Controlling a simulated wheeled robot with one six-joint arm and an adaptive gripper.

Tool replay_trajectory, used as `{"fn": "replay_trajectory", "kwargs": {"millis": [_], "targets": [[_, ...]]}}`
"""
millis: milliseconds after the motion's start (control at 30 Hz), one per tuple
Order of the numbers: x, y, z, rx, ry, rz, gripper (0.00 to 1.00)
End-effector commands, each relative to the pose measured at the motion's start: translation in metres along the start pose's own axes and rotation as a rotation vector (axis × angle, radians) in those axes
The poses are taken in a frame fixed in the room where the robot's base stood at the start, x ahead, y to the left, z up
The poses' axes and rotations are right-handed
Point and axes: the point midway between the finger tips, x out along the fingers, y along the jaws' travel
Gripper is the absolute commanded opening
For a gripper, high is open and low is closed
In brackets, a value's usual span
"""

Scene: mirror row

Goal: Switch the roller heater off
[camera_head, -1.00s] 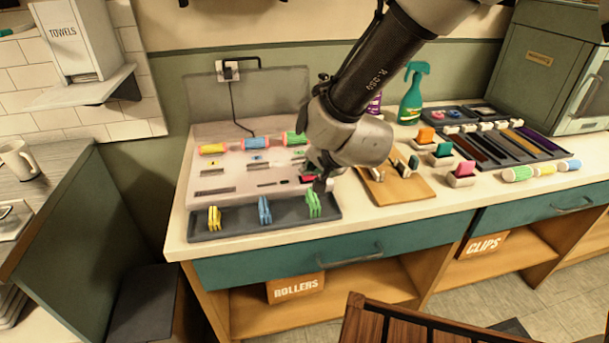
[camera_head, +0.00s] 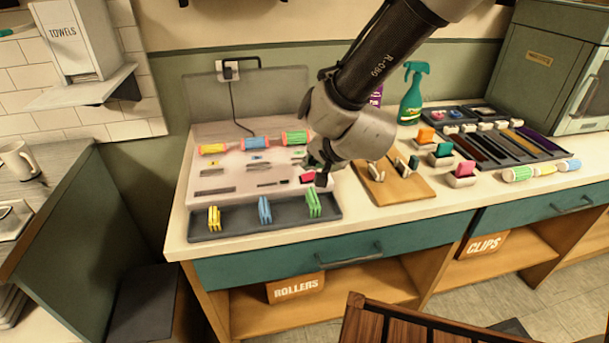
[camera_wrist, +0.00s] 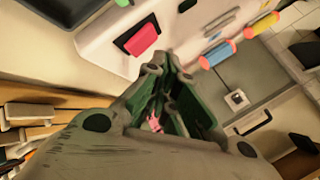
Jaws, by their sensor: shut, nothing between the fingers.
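The roller heater (camera_head: 212,171) is a pale flat unit with a raised grey lid (camera_head: 265,92) at the back of the counter's left part. Coloured rollers lie along its rear. Its red rocker switch (camera_head: 307,177) sits in a dark frame at the front right corner. It also shows in the wrist view (camera_wrist: 142,39), tilted in its frame. My gripper (camera_head: 321,177) is shut and empty, right beside the switch and partly over its frame. In the wrist view my fingertips (camera_wrist: 163,62) are just beside the switch; I cannot tell whether they touch the heater.
A dark tray (camera_head: 237,226) with yellow, blue and green clips lies in front of the heater. A wooden board (camera_head: 400,190) with clips is to the right. A green spray bottle (camera_head: 411,95) stands behind. The heater's cord runs to a wall socket (camera_head: 228,71).

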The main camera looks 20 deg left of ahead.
Motion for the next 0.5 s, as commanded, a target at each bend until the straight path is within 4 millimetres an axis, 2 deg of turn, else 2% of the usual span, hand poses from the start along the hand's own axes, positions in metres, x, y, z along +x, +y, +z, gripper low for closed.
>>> {"fn": "replay_trajectory", "kwargs": {"millis": [167,500], "targets": [[-0.006,-0.004,-0.005,0.003,0.003,0.000,0.00],[-0.029,-0.019,-0.023,0.006,0.004,0.004,0.00]]}}
